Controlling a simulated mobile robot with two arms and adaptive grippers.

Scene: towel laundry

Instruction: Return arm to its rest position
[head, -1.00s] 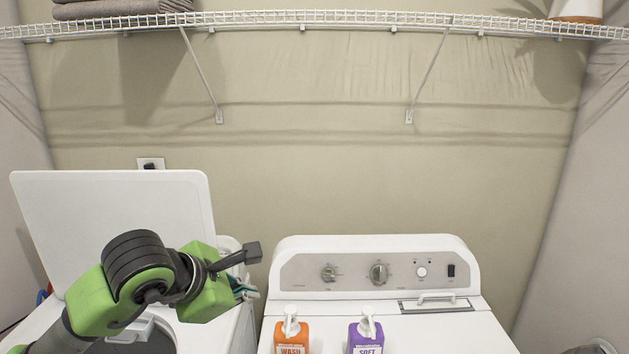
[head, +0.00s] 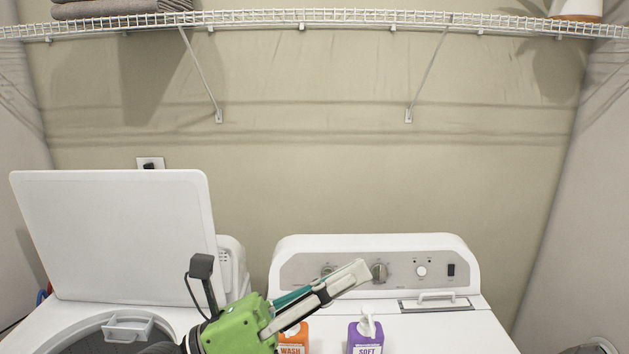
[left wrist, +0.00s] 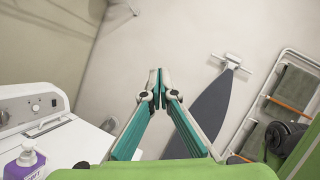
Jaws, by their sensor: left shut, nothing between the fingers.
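My left gripper (head: 362,268) reaches in from the lower left in the head view. It is above the front machine area, between the open washer and the right-hand machine, with its fingers pointing right and slightly up. In the left wrist view the gripper (left wrist: 159,72) has its fingertips together with nothing between them. It partly covers the orange WASH bottle (head: 292,340) in the head view. My right gripper is not in either view.
The washer lid (head: 115,235) stands open at left. The white machine (head: 440,330) at right carries the purple SOFT bottle (head: 365,335). A wire shelf (head: 300,17) spans the back wall. An ironing board (left wrist: 205,115) and a drying rack (left wrist: 262,100) show in the wrist view.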

